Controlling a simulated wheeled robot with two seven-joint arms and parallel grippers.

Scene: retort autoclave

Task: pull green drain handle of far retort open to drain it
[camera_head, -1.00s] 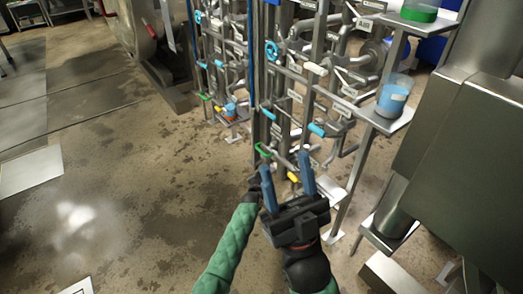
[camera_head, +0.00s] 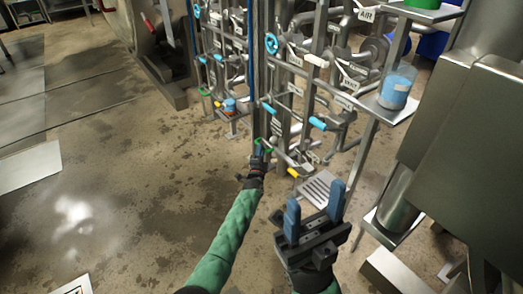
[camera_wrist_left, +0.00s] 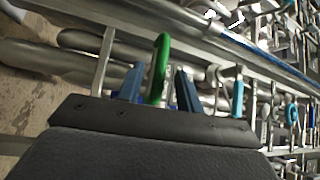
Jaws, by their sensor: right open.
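A green handle (camera_head: 265,147) sits low on the pipe rack in the middle of the head view. In the left wrist view the green handle (camera_wrist_left: 160,66) stands between the two blue fingers of my left gripper (camera_wrist_left: 158,86), with gaps showing on both sides. My left gripper (camera_head: 261,150) is small and partly hidden in the head view, right at this handle. A second green handle (camera_head: 204,92) is on the rack further back to the left, away from both grippers. My right gripper (camera_head: 317,210) is open and empty in front of the rack.
Blue handles (camera_head: 318,123) and a yellow-tipped handle (camera_head: 293,172) are close on the same rack. A shelf (camera_head: 400,111) holds a beaker of blue liquid (camera_head: 397,92) to the right.

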